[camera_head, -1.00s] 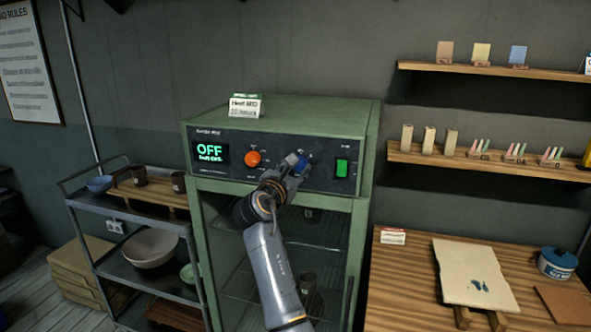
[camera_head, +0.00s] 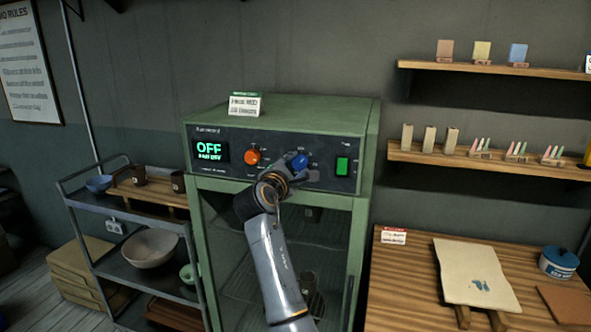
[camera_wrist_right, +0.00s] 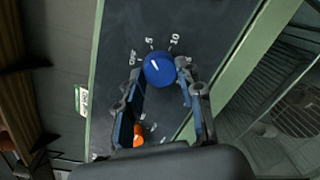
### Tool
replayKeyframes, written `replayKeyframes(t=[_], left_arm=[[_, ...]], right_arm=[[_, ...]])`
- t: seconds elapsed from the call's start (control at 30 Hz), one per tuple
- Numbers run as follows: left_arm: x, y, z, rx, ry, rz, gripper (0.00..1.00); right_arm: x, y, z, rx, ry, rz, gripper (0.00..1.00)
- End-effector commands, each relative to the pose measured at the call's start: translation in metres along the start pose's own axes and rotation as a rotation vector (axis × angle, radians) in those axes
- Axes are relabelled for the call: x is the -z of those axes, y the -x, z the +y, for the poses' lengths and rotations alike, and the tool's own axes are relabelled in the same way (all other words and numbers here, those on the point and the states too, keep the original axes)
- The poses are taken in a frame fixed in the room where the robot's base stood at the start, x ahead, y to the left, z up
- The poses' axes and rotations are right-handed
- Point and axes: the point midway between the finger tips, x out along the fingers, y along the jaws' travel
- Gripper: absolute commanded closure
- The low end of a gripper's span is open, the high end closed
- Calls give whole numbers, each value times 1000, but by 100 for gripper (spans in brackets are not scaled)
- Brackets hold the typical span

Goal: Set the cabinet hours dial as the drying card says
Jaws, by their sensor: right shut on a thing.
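The blue dial (camera_head: 299,160) is on the dark control panel of the green cabinet (camera_head: 300,118). My right gripper (camera_head: 296,168) is shut on the blue dial; in the right wrist view the dial (camera_wrist_right: 159,69) sits between the fingertips. Marks OFF, 5 and 10 show around it there. It has a short white line, but I cannot tell which mark it points to. The drying card (camera_head: 245,104) stands on the cabinet top; its first line reads Heat: MED, and the hours line is too blurred to read surely. My left gripper is not in view.
Beside the dial are an orange knob (camera_head: 252,157), a lit display (camera_head: 210,151) reading OFF and a green switch (camera_head: 342,166). A cart (camera_head: 125,265) with bowls stands at left. A wooden table (camera_head: 400,290) and wall shelves (camera_head: 490,72) are at right.

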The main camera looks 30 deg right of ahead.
Motion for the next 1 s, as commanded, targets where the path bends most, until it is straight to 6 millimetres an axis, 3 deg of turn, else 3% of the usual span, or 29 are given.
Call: replayKeyframes(t=[1.0], left_arm=[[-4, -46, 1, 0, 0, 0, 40]], right_arm=[[-2, 0, -2, 13, -910, 72, 95]])
